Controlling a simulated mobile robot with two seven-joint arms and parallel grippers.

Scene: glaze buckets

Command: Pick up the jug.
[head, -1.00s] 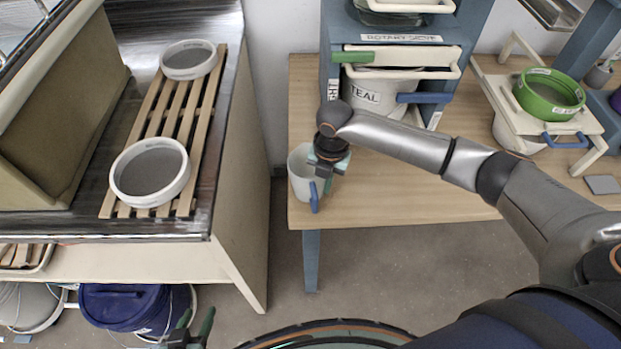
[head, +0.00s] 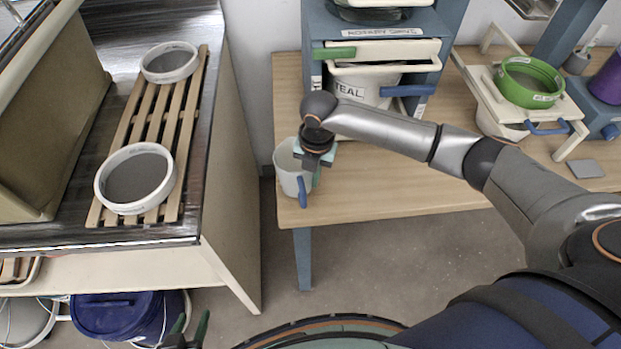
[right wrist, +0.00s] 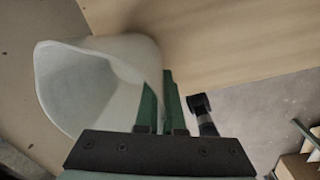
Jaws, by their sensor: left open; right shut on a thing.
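The jug (head: 287,170) is white with a blue handle (head: 302,191). It is at the left front corner of the wooden table. In the right wrist view the jug (right wrist: 85,85) fills the left side with its open mouth, and the dark handle (right wrist: 204,115) shows to the right of the fingers. My right gripper (head: 313,173) is shut on the jug's wall near the handle; its green fingers (right wrist: 160,100) show close together there. I cannot tell whether the jug's base touches the table. My left gripper (head: 192,325) is open and empty at the bottom of the head view.
The wooden table (head: 400,195) is clear in front. A blue rack (head: 318,40) holds a white TEAL bucket (head: 360,90) behind my right arm. A green-ringed sieve (head: 530,85) stands at right. Two white sieves (head: 135,180) lie on a slatted rack on the left counter.

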